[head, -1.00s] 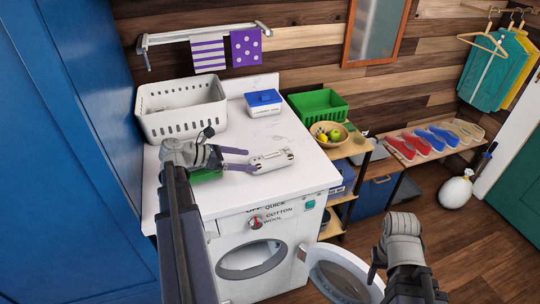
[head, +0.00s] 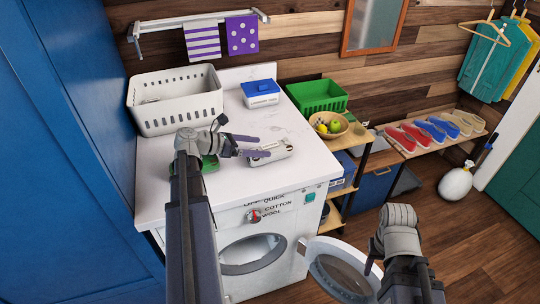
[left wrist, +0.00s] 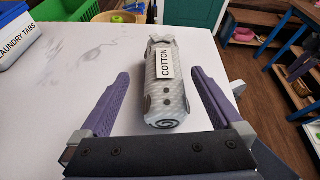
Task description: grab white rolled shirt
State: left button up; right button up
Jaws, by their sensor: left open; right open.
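The white rolled shirt (head: 274,151) lies on the white top of the washing machine, near its front right. In the left wrist view, the shirt (left wrist: 166,95) is a grey-white roll with a COTTON label and a spiral end facing me. My left gripper (head: 262,147) is open, its purple fingers around the shirt's near end. The wrist view shows one finger on each side of the roll, with gaps between. My right gripper (head: 371,264) is low at the right, by the open washer door, largely hidden by its own wrist.
A white basket (head: 178,107) and a laundry tabs box (head: 260,95) stand behind on the washer top (head: 160,180). A green item (head: 209,164) lies partly under my left arm. A green crate (head: 318,96) and fruit bowl (head: 330,126) are to the right. The washer door (head: 340,268) hangs open.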

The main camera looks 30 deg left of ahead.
aim_at(280, 149)
pick_arm(q)
jog(key=shift+w+f, duration=0.1)
jog(key=shift+w+d+f+b, duration=0.1)
jog(key=shift+d+f+b, duration=0.15)
jog(key=shift+b, duration=0.1)
jog(key=b+x, duration=0.1)
jog(key=x, duration=0.1)
jog(key=b+x, duration=0.1)
jog(key=x, duration=0.1)
jog(key=shift+d+f, duration=0.2)
jog(key=shift+f, duration=0.15)
jog(key=c, duration=1.5)
